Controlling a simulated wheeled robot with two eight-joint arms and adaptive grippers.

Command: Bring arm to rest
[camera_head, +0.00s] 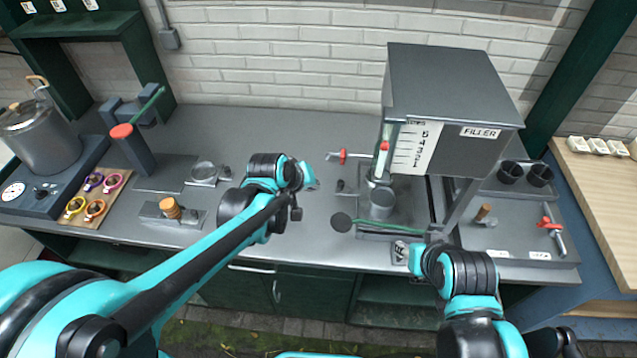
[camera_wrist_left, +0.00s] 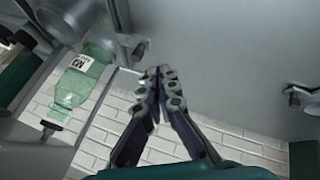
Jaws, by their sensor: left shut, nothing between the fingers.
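My left gripper (camera_head: 311,184) is small in the head view, at the end of the arm reaching over the middle of the grey counter (camera_head: 290,135). In the left wrist view its fingers (camera_wrist_left: 162,75) are together, with nothing between them. It appears apart from the filler machine (camera_head: 455,85). My right arm (camera_head: 455,270) is bent near the front edge, below the filler. Its finger state cannot be made out.
A metal cup (camera_head: 382,203) stands under the filler. A red-handled valve (camera_head: 343,156) is beside it. At left are a steel pot (camera_head: 40,135), a board with colored rings (camera_head: 98,207) and a red-topped post (camera_head: 133,150). Dark cups (camera_head: 540,176) stand at right.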

